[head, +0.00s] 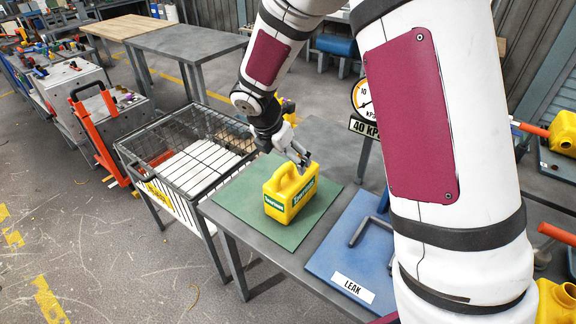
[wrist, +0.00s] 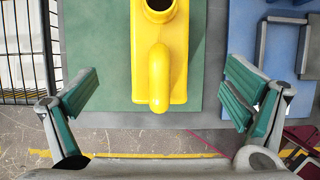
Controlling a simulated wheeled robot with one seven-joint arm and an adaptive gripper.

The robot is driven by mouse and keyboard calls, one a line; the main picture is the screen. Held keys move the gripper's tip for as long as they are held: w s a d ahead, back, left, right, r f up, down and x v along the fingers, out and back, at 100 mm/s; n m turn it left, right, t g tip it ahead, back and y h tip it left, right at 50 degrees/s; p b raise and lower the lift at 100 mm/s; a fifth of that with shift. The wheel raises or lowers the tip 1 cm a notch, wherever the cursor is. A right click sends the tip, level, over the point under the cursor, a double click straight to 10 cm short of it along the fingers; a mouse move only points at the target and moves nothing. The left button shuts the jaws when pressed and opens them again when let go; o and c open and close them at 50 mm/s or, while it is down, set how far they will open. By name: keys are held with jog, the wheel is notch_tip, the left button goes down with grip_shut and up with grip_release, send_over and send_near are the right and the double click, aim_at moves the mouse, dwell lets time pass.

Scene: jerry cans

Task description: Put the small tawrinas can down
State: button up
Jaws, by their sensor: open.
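The small yellow Tawrinas can (head: 290,195) stands upright on the green mat (head: 235,196) on the grey table. In the wrist view the can (wrist: 178,70) is seen from above, with its dark round opening at the top edge and its handle below that. The green mat (wrist: 95,55) lies under it. My gripper (head: 301,161) is just above the can in the head view. In the wrist view my gripper (wrist: 158,100) has its green-padded fingers spread wide, one each side of the can, with clear gaps. The gripper is open and holds nothing.
A wire crate (head: 190,150) stands left of the green mat. A blue mat labelled LEAK (head: 350,262) with a dark metal frame lies to the right. A gauge with a 40 KPA sign (head: 365,127) stands behind. More yellow cans (head: 562,135) are at the far right.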

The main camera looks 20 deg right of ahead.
jog(key=shift+v, duration=0.8)
jog(key=s+d+r+m+y, duration=0.1)
jog(key=s+d+r+m, duration=0.3)
jog(key=s+r+m, duration=1)
jog(key=s+a+r+m+t+y, duration=0.1)
jog(key=s+r+m, duration=0.2)
jog(key=s+m, duration=0.2)
jog(key=s+a+r+m+t+y, duration=0.1)
jog(key=s+r+m, duration=0.2)
jog(key=s+m, duration=0.3)
jog(key=shift+s+t+y, duration=0.3)
jog(key=shift+s+y, duration=0.1)
jog(key=shift+s, duration=1.35)
jog(key=shift+r, duration=0.15)
